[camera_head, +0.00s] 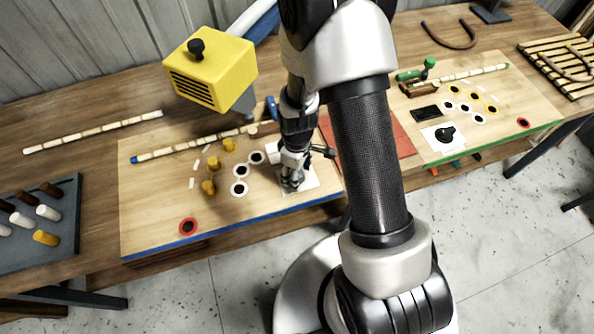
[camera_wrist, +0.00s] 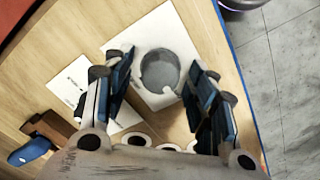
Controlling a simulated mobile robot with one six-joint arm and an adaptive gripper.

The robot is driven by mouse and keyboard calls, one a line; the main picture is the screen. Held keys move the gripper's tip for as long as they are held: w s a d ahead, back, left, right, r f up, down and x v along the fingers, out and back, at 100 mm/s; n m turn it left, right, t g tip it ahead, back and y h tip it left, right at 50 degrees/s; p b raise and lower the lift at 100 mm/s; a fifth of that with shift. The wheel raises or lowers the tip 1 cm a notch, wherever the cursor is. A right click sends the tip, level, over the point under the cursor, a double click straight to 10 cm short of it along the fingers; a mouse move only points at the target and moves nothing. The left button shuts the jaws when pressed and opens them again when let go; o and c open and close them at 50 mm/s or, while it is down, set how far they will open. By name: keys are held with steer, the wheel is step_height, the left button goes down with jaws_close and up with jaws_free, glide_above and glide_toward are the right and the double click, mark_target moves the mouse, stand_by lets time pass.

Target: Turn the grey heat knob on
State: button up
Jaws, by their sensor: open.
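The grey heat knob (camera_wrist: 163,72) is round, with a pale pointer, on a white plate (camera_wrist: 148,45) in the wrist view. My gripper (camera_wrist: 158,68) is open, with its two blue-padded fingers on either side of the knob, which shows between them. I cannot tell whether the fingers touch it. In the head view my gripper (camera_head: 293,182) points down over the white plate (camera_head: 308,178) at the right end of the blue-edged board (camera_head: 160,217).
White rings (camera_head: 240,188) and yellow pegs (camera_head: 209,187) stand left of my gripper. A yellow heater box (camera_head: 213,72) is above the board's back. A red mat (camera_head: 388,138) lies to the right, then a green-edged board (camera_head: 480,137) with a black knob (camera_head: 445,134).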

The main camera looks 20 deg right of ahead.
steer(key=shift+c, duration=0.4)
steer(key=c, duration=1)
steer(key=shift+o, duration=0.2)
steer(key=m, duration=0.4)
steer(key=shift+m, duration=0.4)
steer(key=m+b, duration=0.1)
steer(key=m, duration=0.3)
steer(key=shift+m, duration=0.3)
steer(key=m, duration=0.4)
steer(key=shift+d+m, duration=0.1)
steer(key=shift+m, duration=2.1)
